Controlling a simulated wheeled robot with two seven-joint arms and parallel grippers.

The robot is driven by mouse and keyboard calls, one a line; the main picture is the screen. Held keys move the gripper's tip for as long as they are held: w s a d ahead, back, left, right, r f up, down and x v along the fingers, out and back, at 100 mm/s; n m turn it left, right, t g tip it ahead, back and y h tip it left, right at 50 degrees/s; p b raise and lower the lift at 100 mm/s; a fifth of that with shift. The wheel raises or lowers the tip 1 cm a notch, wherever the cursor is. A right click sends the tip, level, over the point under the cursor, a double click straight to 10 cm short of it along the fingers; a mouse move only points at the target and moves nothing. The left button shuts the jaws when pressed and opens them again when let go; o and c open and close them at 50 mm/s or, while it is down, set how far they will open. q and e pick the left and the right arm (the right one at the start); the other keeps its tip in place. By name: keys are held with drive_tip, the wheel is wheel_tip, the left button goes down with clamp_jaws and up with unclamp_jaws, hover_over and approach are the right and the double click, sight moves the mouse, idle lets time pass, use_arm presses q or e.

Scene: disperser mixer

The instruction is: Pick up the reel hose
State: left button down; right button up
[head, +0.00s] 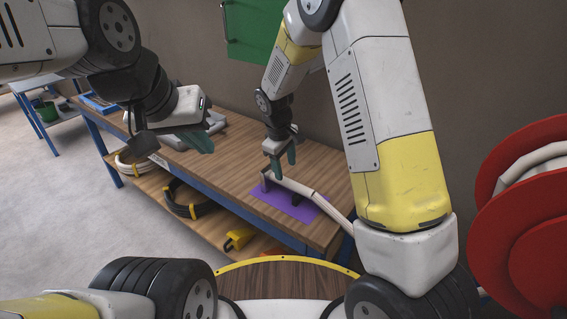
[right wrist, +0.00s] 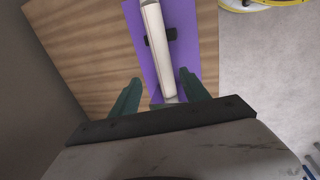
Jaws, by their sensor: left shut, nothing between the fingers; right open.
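The reel hose (head: 301,188) is white. Its end lies over a purple mat (head: 284,206) on the wooden workbench, and it runs right and down until my right arm hides it. In the right wrist view the hose (right wrist: 156,45) runs lengthwise over the purple mat (right wrist: 188,30), in line with the gap between the fingers. My right gripper (head: 281,168) is open just above the hose's end; I cannot tell whether it touches. Its fingers also show in the right wrist view (right wrist: 160,80). My left gripper (head: 200,142) is shut and empty, above the bench's left part.
A red reel (head: 525,215) stands at the far right. The workbench (head: 232,172) has bare wood between the grippers. Its lower shelf holds a black coil (head: 187,200), a white coil (head: 134,162) and a yellow tool (head: 238,238). A wall is behind the bench.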

sight(286, 179)
drive_tip(key=f, duration=0.7)
drive_tip(key=shift+w+d+f, duration=0.2)
drive_tip(key=shift+w+d, duration=0.05)
drive_tip(key=shift+d, duration=0.05)
clamp_jaws()
